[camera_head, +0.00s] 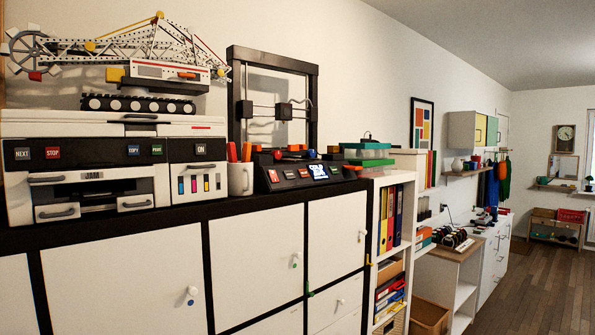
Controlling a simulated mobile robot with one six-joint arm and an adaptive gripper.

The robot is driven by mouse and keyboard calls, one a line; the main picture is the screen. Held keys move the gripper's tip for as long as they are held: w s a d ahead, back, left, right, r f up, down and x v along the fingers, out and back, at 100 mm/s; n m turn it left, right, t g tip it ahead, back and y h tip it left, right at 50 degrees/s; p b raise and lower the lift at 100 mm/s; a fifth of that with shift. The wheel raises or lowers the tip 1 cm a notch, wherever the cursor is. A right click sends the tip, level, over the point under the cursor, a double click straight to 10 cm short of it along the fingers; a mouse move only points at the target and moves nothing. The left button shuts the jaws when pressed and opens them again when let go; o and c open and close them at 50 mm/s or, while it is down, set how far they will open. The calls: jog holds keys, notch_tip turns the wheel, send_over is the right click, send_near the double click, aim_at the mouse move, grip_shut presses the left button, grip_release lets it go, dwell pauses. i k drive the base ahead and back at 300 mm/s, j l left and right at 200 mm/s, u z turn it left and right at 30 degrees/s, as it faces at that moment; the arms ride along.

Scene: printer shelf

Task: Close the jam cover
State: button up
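A white printer (70,128) with a dark button panel stands on top of the cabinet at the left. Its jam cover (93,175), a pale strip labelled JAM, is on the front below the NEXT, STOP, COPY and PRINT buttons. A dark gap (88,190) shows just under the label. From this angle I cannot tell exactly how far the cover is open. My gripper is not in view.
An ink section (196,184) with coloured cartridges and an ON button is right of the cover. A pen mug (241,178) and a 3D printer (300,172) stand further right. A crane model (140,70) sits above the printer. Wooden floor (535,285) lies open at right.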

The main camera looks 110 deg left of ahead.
aim_at(78, 176)
jog(key=u, duration=4.5)
